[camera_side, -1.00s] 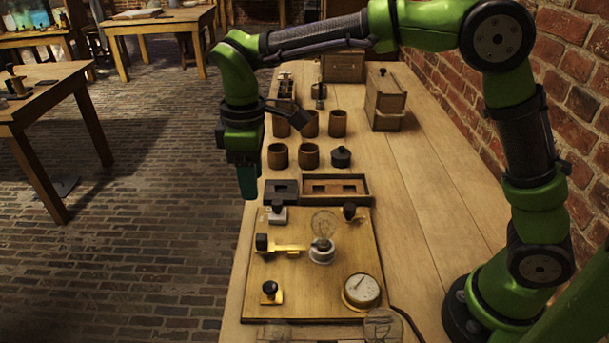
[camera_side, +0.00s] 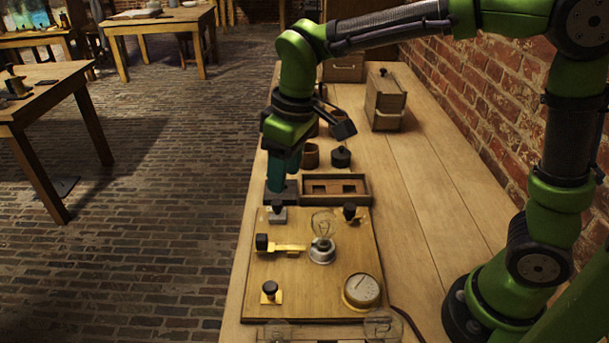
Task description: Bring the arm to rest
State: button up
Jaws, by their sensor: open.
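My gripper (camera_side: 282,184) has teal fingers pointing down and shows nothing between them. It hangs in front of or just above the dark slotted block (camera_side: 283,199) at the left of the wooden tray; from this view I cannot tell whether it touches. My green arm reaches in from the right, bent over the bench (camera_side: 415,215). The hand hides some of the brown jars behind it; one jar (camera_side: 311,152) shows partly to its right.
A wooden board (camera_side: 340,285) carries a glass bulb (camera_side: 324,226), a round gauge (camera_side: 361,290), a brass switch (camera_side: 285,246) and black-knobbed terminals. Behind it are a two-slot wooden tray (camera_side: 366,188), a dark lidded pot (camera_side: 341,157) and a wooden box (camera_side: 386,97). The bench's right side is clear; a brick wall (camera_side: 500,110) borders it.

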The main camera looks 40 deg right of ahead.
jog(key=s+d+r+m+t, duration=0.3)
jog(key=s+d+m+t, duration=0.2)
jog(key=s+d+m, duration=0.3)
jog(key=shift+s+d+t+y, duration=0.4)
jog(key=shift+s+d, duration=1.55)
jog(key=shift+s, duration=0.9)
